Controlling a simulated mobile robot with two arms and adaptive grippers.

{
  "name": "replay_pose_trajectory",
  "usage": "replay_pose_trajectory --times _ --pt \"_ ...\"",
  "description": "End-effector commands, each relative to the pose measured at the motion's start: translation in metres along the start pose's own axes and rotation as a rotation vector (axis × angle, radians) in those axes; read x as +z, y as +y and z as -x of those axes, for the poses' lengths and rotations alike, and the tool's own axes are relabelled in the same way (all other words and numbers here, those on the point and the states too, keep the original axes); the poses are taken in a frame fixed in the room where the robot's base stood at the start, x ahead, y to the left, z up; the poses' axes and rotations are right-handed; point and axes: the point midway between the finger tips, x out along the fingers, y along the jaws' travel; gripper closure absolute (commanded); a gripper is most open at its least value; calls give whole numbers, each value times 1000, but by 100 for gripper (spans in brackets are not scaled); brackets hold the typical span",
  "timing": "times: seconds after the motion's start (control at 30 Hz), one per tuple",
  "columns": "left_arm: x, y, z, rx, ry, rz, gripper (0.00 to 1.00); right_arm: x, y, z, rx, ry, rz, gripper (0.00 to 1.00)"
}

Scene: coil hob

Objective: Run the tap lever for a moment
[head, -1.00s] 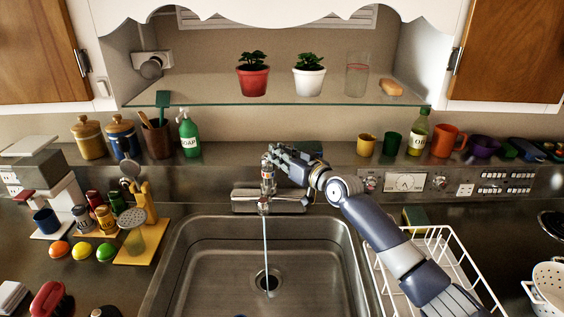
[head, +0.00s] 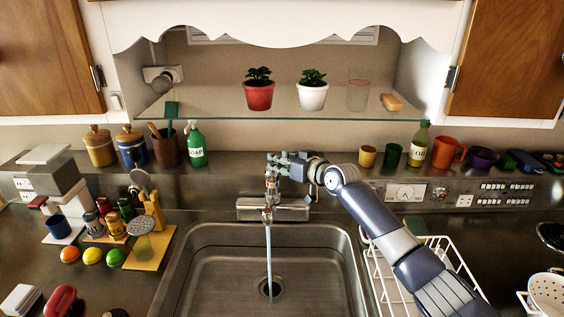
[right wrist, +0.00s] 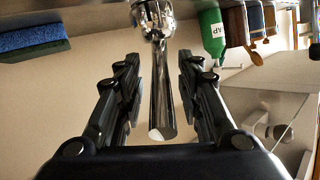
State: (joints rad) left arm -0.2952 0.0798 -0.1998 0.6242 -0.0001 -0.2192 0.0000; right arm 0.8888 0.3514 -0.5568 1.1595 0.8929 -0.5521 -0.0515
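The chrome tap (head: 272,209) stands at the back edge of the steel sink (head: 205,232). A stream of water (head: 269,255) falls from it towards the drain (head: 269,286). My right gripper (head: 274,165) is at the top of the tap, by its lever. In the right wrist view the chrome tap lever (right wrist: 161,95) lies between the two fingers of my right gripper (right wrist: 155,78). The fingers stand apart with a gap on each side of the lever, so the gripper is open. My left gripper is not in view.
A white wire rack (head: 437,258) stands right of the sink, below my right arm. A green soap bottle (head: 196,147) and a utensil pot (head: 166,149) stand on the back ledge at left. A glass shelf (head: 215,117) with plants hangs above. The sink basin is clear.

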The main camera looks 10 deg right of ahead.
Motion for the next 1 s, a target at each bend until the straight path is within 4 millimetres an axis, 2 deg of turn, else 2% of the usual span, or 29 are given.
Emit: replay_pose_trajectory --times 0.17,0.37,1.0 --pt "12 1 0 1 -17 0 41 0 0 0 0 1 0 66" --pt "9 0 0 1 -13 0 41 1 1 9 0 0 1 66" --pt "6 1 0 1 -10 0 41 1 1 104 1 0 2 66"
